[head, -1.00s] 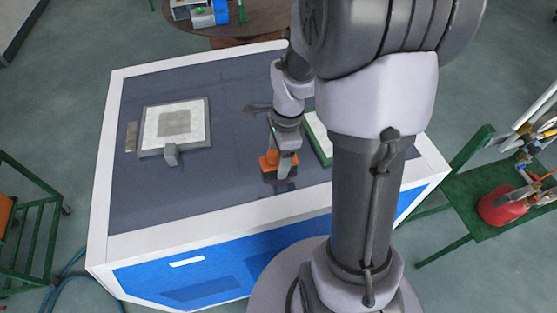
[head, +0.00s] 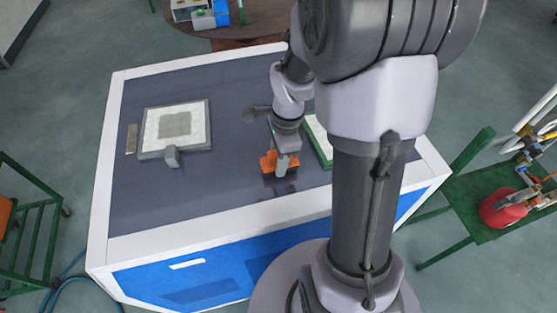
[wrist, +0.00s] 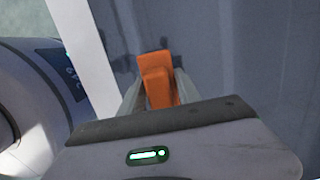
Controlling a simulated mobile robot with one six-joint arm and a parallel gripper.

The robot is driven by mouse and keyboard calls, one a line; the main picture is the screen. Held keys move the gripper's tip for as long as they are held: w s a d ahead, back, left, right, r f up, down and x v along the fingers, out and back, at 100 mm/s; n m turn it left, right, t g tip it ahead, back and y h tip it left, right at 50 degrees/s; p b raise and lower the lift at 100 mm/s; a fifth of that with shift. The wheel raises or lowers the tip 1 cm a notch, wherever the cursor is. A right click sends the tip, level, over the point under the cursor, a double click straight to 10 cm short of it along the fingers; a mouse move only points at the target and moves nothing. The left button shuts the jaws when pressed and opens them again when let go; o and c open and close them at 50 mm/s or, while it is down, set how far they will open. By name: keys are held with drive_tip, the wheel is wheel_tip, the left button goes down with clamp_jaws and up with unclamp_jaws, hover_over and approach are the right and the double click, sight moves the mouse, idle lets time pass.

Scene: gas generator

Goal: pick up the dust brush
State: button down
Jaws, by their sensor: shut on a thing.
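The dust brush is the orange piece (head: 268,162) at my gripper, above the dark top of the blue and white bench (head: 225,120). In the wrist view, its orange block (wrist: 157,80) sits between my two fingers. My gripper (head: 283,168) points down and is shut on it. The brush's underside and bristles are hidden. A faint dark reflection or shadow lies on the bench top below it; I cannot tell the exact height of the brush above the surface.
A framed white plate (head: 176,126) with a grey centre lies on the bench at left, with a small grey block (head: 172,157) at its front edge. A green-edged white panel (head: 318,135) lies right of my gripper, partly behind my arm. Bare bench top lies between them.

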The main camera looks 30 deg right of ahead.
wheel_tip(320, 180, up, 3)
drive_tip(key=shift+f, duration=0.2)
drive_tip(key=s+r+b, duration=0.1)
drive_tip(key=s, duration=1.5)
drive_tip(key=shift+d+r+b, duration=0.3)
drive_tip(key=shift+d, duration=0.05)
